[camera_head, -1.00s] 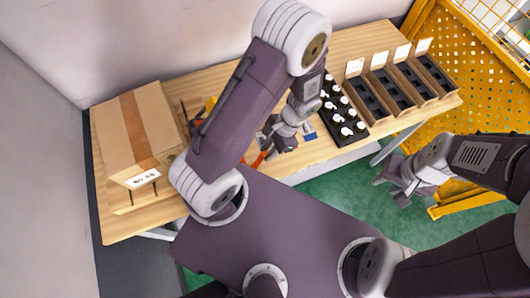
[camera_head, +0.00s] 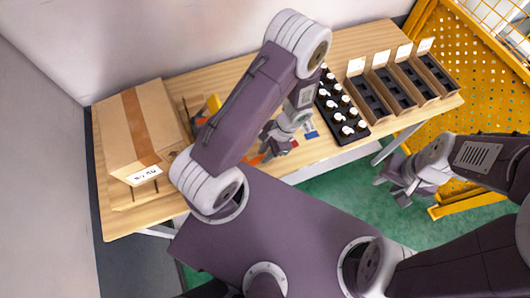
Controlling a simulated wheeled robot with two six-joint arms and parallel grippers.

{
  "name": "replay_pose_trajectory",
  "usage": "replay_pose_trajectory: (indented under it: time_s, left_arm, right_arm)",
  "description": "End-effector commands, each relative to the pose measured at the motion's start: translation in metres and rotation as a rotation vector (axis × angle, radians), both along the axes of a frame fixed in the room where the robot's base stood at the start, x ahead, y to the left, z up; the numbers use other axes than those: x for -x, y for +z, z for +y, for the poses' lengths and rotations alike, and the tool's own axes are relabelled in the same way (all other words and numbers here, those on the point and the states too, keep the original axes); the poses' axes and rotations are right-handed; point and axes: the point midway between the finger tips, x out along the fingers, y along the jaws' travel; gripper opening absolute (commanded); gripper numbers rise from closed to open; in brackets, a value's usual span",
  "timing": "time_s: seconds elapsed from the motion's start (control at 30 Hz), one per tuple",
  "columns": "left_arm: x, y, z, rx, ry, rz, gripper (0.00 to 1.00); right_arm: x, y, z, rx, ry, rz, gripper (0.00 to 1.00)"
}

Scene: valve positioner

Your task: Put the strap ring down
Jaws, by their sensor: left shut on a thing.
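My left gripper (camera_head: 277,146) is low over the wooden table, near its front edge, between the cardboard box and the black tray. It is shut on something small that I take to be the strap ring. The ring cannot be made out in this view; the fingers and wrist hide it. My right gripper (camera_head: 397,187) is over the green floor in front of the table's right part. Its fingers look apart, with nothing seen between them.
The wooden table (camera_head: 225,80) bears a taped cardboard box (camera_head: 115,130) at left. A black tray with several white-topped pieces (camera_head: 342,112) and several open bins (camera_head: 400,80) stand at right. Orange and yellow items (camera_head: 213,103) lie partly behind my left arm. A yellow perforated fence (camera_head: 450,60) stands at right.

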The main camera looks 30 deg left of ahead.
Motion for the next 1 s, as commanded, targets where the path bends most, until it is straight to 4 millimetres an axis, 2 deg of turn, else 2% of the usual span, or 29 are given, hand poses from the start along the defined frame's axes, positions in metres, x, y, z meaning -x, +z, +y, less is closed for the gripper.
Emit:
replay_pose_trajectory:
  time_s: [0.07,0.1,0.17,0.47,0.6,0.63,1.0]
  left_arm:
    - [0.000,-0.004,0.000,0.000,0.000,0.000,0.00]
    - [0.000,-0.003,0.000,0.000,0.000,0.000,0.27]
    - [0.000,-0.003,0.000,0.000,0.000,0.000,0.44]
    - [0.000,-0.001,0.000,0.000,0.000,0.000,0.44]
    - [-0.001,0.014,0.000,0.000,0.000,-0.001,0.44]
    - [-0.004,0.015,-0.002,0.000,-0.002,-0.005,0.44]
    - [-0.029,0.096,-0.025,0.002,-0.001,-0.006,0.44]
  right_arm:
    - [0.000,-0.003,0.000,0.000,0.000,0.000,0.36]
    - [0.000,-0.003,0.000,0.000,0.000,0.000,0.36]
    - [0.000,-0.002,0.000,0.000,0.000,0.000,0.36]
    - [0.000,-0.001,0.000,0.000,0.000,0.000,0.36]
    - [0.000,0.011,0.000,0.000,0.000,0.000,0.36]
    - [0.000,0.007,0.000,0.000,0.000,0.000,0.36]
    - [0.000,0.006,0.000,0.000,0.000,0.000,0.36]
